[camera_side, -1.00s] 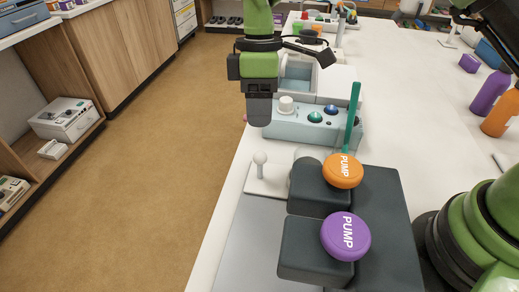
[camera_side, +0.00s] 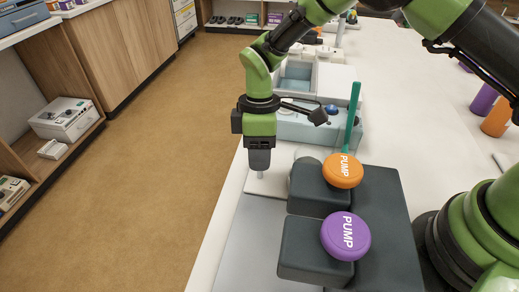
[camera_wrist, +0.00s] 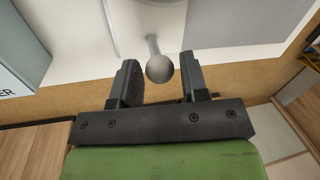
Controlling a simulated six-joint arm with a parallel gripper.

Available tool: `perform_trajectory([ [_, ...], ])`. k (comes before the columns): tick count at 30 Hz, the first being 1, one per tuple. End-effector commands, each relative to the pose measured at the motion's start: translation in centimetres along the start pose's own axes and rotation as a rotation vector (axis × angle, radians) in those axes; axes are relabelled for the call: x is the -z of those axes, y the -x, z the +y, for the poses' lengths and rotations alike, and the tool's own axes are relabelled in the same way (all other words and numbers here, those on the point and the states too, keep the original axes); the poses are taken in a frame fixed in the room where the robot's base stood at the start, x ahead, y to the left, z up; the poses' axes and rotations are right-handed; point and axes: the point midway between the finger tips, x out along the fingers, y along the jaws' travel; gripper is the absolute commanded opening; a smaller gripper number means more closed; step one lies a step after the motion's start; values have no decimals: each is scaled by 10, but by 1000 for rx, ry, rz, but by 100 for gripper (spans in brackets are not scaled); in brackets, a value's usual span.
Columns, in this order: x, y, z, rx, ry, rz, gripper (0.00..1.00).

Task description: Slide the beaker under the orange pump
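The orange pump (camera_side: 343,170) is a round button marked PUMP on a dark block. A ball-topped post rises from the plate; the ball (camera_wrist: 159,69) shows in the wrist view. My gripper (camera_side: 260,163) points down over the post and hides most of it in the side view.
A purple pump (camera_side: 346,236) sits on a nearer dark block. Behind the plate stands a pale blue device (camera_side: 290,126), with a tall green bar (camera_side: 352,118) at its right. The table's left edge runs close to my gripper, with floor beyond.

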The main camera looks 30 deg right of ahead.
Motion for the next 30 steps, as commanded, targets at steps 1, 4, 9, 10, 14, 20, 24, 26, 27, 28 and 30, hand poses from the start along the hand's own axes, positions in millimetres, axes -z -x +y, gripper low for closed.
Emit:
perform_trajectory([
  [1,0,0,0,0,0,0,29],
  [4,0,0,0,0,0,0,6],
  [9,0,0,-2,0,1,0,0],
  [10,1,0,-4,1,2,-1,0],
  [14,6,-5,-28,2,7,-2,0],
  [20,14,-12,-64,1,6,0,0],
  [24,15,-13,-72,0,2,2,0],
  [26,15,-13,-71,0,1,2,0],
  [27,15,-13,-71,0,1,2,0],
  [28,15,-13,-71,0,0,2,0],
  [30,15,-13,-71,0,0,2,0],
])
